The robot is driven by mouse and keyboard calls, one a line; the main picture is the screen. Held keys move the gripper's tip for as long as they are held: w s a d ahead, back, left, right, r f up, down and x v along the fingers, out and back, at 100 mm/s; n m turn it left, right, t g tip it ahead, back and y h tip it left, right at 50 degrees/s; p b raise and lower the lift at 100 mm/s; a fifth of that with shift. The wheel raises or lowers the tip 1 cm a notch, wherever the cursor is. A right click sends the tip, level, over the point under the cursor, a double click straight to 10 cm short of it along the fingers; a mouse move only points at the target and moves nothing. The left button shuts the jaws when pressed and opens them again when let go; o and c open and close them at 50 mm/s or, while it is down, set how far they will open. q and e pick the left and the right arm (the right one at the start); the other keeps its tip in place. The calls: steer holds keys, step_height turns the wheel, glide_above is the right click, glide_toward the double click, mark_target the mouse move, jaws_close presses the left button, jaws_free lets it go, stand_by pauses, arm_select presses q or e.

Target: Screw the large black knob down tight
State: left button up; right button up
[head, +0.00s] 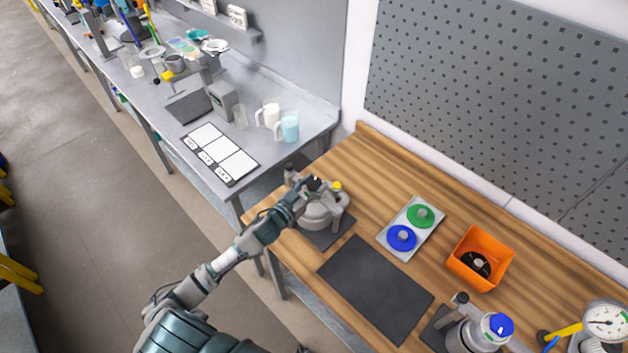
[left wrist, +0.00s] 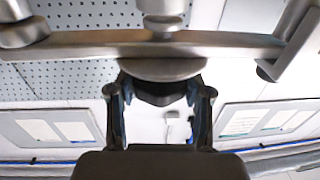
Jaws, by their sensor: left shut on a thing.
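A grey agitator (head: 320,212) with a yellow cap (head: 338,186) stands on a dark mat at the left end of the wooden bench. My left gripper (head: 307,187) reaches it from the left, at its upper part. In the left wrist view, the gripper (left wrist: 158,105) has one finger on each side of the black knob (left wrist: 158,92), which sits against a grey round flange (left wrist: 162,69). The gripper is shut on this knob. Most of the knob is hidden by the fingers in the head view. My right gripper is not in view.
A tray (head: 390,243) holds a green and a blue disc. An orange bin (head: 468,268) holds a black round part. A second grey machine with a blue cap (head: 501,325) and a dial gauge (head: 606,319) stand at the right. A dark mat (head: 376,290) lies bare in front.

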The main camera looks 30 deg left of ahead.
arm_select(q)
steer(key=m+h, duration=0.1)
steer(key=m+g+h, duration=0.1)
steer(key=h, duration=0.1)
steer(key=shift+w+a+r+p, duration=0.1)
steer(key=shift+a+r+p, duration=0.05)
steer(key=shift+a+p, duration=0.15)
steer(key=m+g+h, duration=0.2)
steer(key=h, duration=0.1)
steer(key=shift+m, duration=0.4)
steer(key=m+g+h+b, duration=0.1)
steer(key=m+g+h, duration=0.2)
steer(key=h, duration=0.1)
steer(key=shift+d+g, duration=0.1)
steer(key=shift+g, duration=0.2)
steer(key=shift+m+g+h+b, duration=0.45)
steer(key=shift+m+g+h, duration=0.45)
steer(key=shift+g, duration=0.4)
steer(key=o, duration=1.2)
